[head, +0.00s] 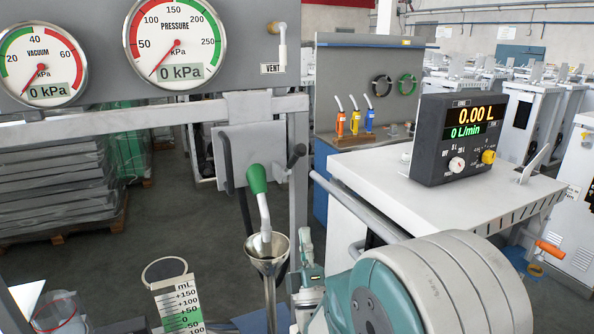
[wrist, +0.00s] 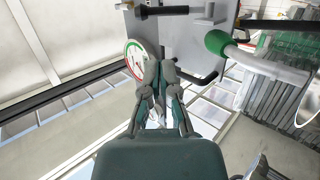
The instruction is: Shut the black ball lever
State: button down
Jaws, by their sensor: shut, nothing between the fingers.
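A black lever (head: 296,156) juts out at the right side of the grey plate behind the green-handled nozzle in the head view. In the wrist view, a black handle (wrist: 166,11) shows at the top and a bent black bar (wrist: 197,78) lies right of my fingertips. I cannot tell which of these is the ball lever. My gripper (wrist: 160,68) is shut and empty, its fingertips pointing toward the grey panel, apart from the handle at the top. In the head view my arm fills the lower right.
The nozzle's green handle (head: 257,179) stands above a metal funnel (head: 268,248). Two gauges, vacuum (head: 40,64) and pressure (head: 176,44), are on the panel, both reading 0 kPa. A flow meter (head: 458,138) sits on a white cabinet. A measuring scale (head: 180,303) stands at lower left.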

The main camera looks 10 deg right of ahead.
aim_at(295, 157)
jog(key=x, duration=1.4)
jog(key=shift+w+r+g, duration=0.15)
jog(key=shift+r+g, duration=0.15)
jog(key=shift+g, duration=0.2)
jog(key=shift+w+a+r+n+g+y, duration=0.1)
jog(key=shift+w+r+n+g+y, duration=0.25)
jog(key=shift+r+g, duration=0.2)
jog(key=shift+w+r+n+g+y, duration=0.2)
jog(key=shift+r+n+g+y, duration=0.2)
jog(key=shift+g, duration=0.25)
jog(key=w+g, duration=0.1)
jog(key=w+r+n+g, duration=0.1)
jog(key=g, duration=0.1)
jog(key=shift+a+r, duration=0.2)
jog(key=shift+w+a+r, duration=0.1)
jog(key=shift+w+r, duration=0.1)
jog(key=shift+w, duration=0.25)
jog(key=shift+w+a+r, duration=0.1)
jog(key=shift+w+r, duration=0.05)
jog(key=shift+w, duration=0.25)
jog(key=shift+r, duration=0.25)
jog(key=shift+d, duration=0.1)
